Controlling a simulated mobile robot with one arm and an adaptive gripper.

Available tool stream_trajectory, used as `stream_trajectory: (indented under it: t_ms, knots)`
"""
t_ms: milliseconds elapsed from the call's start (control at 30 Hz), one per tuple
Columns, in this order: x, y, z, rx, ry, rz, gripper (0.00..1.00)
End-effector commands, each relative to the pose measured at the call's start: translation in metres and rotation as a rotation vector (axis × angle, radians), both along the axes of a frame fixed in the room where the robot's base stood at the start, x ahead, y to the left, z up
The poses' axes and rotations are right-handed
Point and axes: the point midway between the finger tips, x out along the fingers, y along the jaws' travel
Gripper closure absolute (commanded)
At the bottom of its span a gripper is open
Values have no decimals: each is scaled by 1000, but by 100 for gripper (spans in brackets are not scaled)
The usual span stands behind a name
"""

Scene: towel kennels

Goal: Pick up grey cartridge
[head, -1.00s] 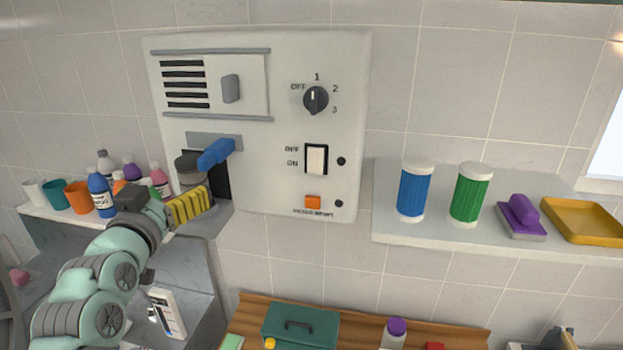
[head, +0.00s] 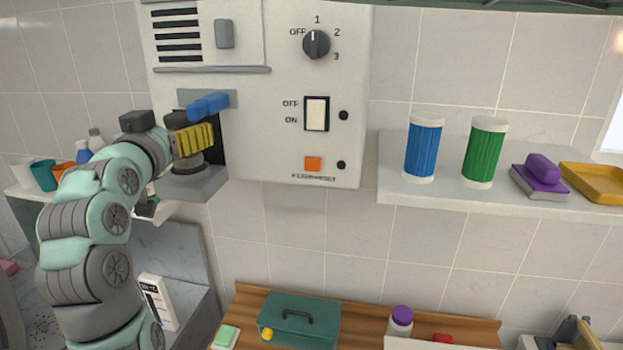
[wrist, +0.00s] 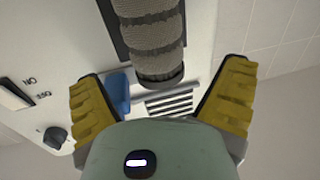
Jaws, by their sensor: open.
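The grey cartridge (head: 188,161) stands upright in the recess of the white wall panel, on a small grey ledge (head: 188,188). In the head view my gripper (head: 193,139) with its yellow fingers is in front of it and hides its middle part. In the wrist view the ribbed grey cartridge (wrist: 150,35) comes in from the top, between the open yellow fingers (wrist: 160,76).
A blue lever (head: 208,106) sticks out just above the cartridge. The panel (head: 270,120) carries a knob and switches to the right. A shelf (head: 400,196) holds blue and green canisters. Cups and bottles stand at the left, and a green toolbox (head: 300,318) is below.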

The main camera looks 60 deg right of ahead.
Motion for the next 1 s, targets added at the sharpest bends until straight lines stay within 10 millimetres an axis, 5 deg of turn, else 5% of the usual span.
stream_trajectory:
  t_ms: [333, 733, 1000]
  knots:
    - [14, -29, 3, 0, 2, -6, 5]
    - [18, -33, -2, 0, 0, -4, 5]
    - [18, -33, -1, -1, 1, -3, 32]
